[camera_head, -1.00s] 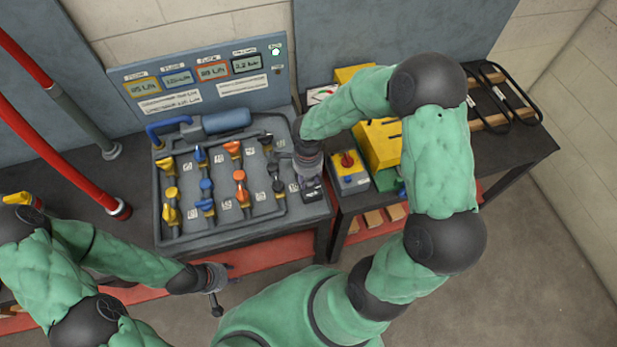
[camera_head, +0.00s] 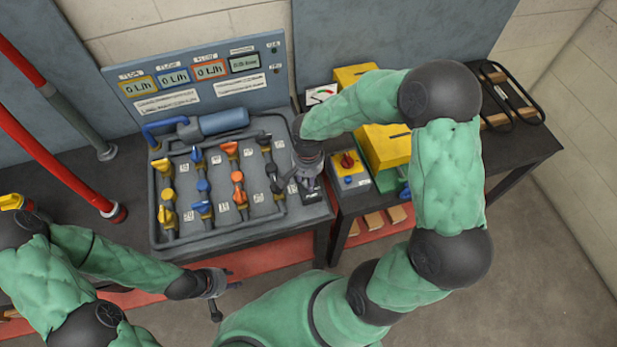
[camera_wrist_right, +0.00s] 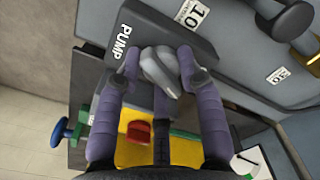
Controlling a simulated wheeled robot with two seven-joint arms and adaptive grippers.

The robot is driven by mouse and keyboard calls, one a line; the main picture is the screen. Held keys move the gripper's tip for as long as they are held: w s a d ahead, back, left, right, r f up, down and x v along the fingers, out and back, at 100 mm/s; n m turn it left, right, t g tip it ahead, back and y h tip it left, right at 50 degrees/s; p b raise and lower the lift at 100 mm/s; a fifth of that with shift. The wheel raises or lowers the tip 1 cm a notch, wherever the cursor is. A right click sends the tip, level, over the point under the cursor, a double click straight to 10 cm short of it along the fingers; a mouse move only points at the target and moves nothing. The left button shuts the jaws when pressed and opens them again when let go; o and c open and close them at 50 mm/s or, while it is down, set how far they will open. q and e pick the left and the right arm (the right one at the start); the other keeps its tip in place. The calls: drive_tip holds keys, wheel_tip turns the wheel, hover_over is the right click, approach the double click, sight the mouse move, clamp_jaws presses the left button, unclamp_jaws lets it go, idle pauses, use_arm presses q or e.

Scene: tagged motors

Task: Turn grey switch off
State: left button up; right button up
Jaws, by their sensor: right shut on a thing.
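The grey switch (camera_wrist_right: 160,70) is a light grey knob on a dark box labelled PUMP (camera_wrist_right: 128,38). In the head view the PUMP box (camera_head: 312,195) is at the right edge of the valve panel. My right gripper (camera_wrist_right: 158,72) has its two fingers on either side of the grey knob and is shut on it. In the head view my right gripper (camera_head: 300,184) comes down over the box and hides the knob. My left gripper (camera_head: 226,293) is open and empty, in front of the bench's near edge.
The panel (camera_head: 225,225) carries yellow, blue, orange and black valves. The display board (camera_head: 205,90) behind reads zero flow, with its lamp (camera_head: 275,48) dark. A grey-yellow box with a red switch (camera_head: 348,160) stands just right. Red pipes (camera_head: 60,165) rise at left.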

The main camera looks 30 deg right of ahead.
sight(308, 180)
drive_tip(key=n, duration=0.5)
drive_tip(key=shift+s+a+f+n+p, duration=0.15)
drive_tip(key=shift+s+f+n+p, duration=0.15)
drive_tip(key=shift+s+n, duration=0.1)
idle(0.4)
drive_tip(key=o, duration=1.1)
drive_tip(key=shift+r, duration=0.15)
drive_tip(key=shift+w+r, duration=0.1)
drive_tip(key=shift+w, duration=0.1)
drive_tip(key=shift+r, duration=0.25)
wheel_tip(308, 180, up, 11)
drive_tip(key=shift+r, duration=0.2)
